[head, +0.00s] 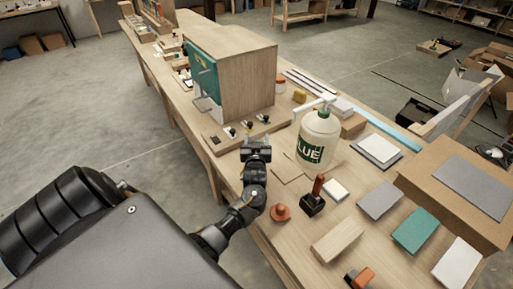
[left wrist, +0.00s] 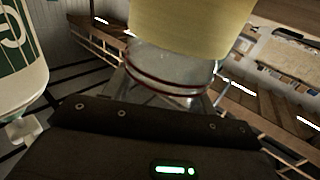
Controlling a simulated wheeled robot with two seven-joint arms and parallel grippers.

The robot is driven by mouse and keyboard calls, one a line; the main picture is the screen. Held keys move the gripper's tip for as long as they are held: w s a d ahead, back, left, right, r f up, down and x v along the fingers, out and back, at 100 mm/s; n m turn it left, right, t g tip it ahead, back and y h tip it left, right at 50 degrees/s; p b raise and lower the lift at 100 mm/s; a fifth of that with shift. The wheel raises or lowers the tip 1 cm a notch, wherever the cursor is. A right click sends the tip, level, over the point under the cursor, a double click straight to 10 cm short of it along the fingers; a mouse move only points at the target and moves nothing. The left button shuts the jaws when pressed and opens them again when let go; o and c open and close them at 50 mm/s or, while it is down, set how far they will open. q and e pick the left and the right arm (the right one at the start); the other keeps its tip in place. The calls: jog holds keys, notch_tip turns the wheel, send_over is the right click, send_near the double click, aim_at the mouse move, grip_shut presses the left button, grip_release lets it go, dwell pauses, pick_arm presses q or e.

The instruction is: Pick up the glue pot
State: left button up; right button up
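The large pale bottle with a green label reading "LUE" (head: 318,146) stands upright on the workbench, its white pump on top. It also shows at the left edge of the left wrist view (left wrist: 22,60), pump downward. My left gripper (head: 257,146) is just left of it in the head view, apart from it. In the left wrist view, a yellowish round body (left wrist: 190,25) with a clear, red-ringed part is close in front of my gripper. I cannot tell what it is or whether it is held. The fingertips are not clear. My right gripper is out of view.
A wooden cabinet (head: 248,82) stands behind my left gripper on the bench. An orange knob-like piece (head: 280,212), a dark stamp-like tool (head: 313,198) and a wooden block (head: 338,240) lie in front of the bottle. Flat coloured pieces cover the right side.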

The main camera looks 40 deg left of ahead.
pick_arm(q)
jog(key=c, duration=0.7)
jog(key=shift+r, duration=0.15)
